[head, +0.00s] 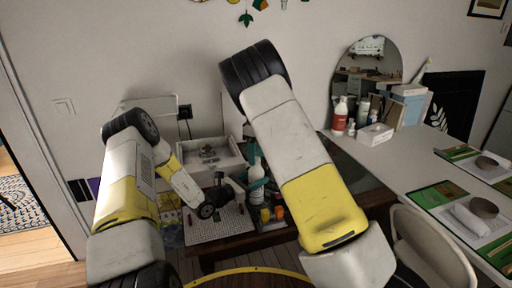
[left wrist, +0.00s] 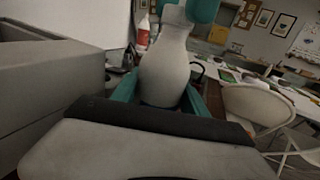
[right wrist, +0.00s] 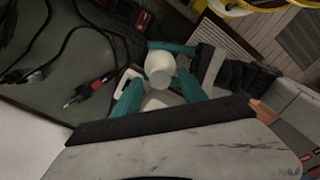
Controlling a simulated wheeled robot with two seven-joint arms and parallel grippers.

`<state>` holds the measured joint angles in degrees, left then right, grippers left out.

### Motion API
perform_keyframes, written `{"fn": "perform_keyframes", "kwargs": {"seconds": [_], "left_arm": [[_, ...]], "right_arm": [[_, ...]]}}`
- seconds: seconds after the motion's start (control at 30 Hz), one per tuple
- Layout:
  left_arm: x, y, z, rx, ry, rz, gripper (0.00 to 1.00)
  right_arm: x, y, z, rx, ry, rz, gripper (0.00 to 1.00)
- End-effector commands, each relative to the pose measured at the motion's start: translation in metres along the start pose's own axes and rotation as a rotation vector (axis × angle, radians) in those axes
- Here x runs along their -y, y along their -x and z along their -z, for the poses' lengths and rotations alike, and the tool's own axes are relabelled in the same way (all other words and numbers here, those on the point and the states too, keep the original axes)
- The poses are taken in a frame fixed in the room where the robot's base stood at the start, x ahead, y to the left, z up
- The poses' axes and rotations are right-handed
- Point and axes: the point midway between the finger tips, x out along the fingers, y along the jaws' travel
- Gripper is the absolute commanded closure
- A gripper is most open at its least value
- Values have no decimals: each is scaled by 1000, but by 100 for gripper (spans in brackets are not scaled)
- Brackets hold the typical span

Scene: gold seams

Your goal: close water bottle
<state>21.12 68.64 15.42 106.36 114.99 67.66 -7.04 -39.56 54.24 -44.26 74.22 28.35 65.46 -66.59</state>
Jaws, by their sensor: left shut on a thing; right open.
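The white water bottle (head: 256,172) stands upright on the low dark table. It also shows in the left wrist view (left wrist: 166,65), where the teal fingers of my left gripper (left wrist: 160,92) are shut on its body. In the right wrist view, a round white top, the bottle's cap or upper end (right wrist: 159,67), lies between the parted teal fingers of my right gripper (right wrist: 156,78). My right gripper is open around it; contact cannot be told. Teal fingertips also show at the bottle's neck in the left wrist view. I cannot tell whether the cap is seated.
A white box (head: 208,160) and a pegboard with small pieces (head: 218,224) are left of the bottle. Orange and yellow small containers (head: 272,213) stand close by it. A long white table (head: 385,165) with bottles and mats is right. A folding chair (head: 428,240) stands front right.

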Motion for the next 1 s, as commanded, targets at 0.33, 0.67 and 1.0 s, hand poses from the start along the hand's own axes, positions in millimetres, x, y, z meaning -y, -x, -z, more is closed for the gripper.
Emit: {"fn": "perform_keyframes", "kwargs": {"seconds": [0.33,0.67,1.0], "left_arm": [[0,0,0,0,0,0,100],[0,0,0,0,0,0,100],[0,0,0,0,0,0,100]], "right_arm": [[0,-4,0,-1,0,-1,51],[0,-4,0,-1,0,-1,100],[0,-4,0,-2,-60,-1,100]]}}
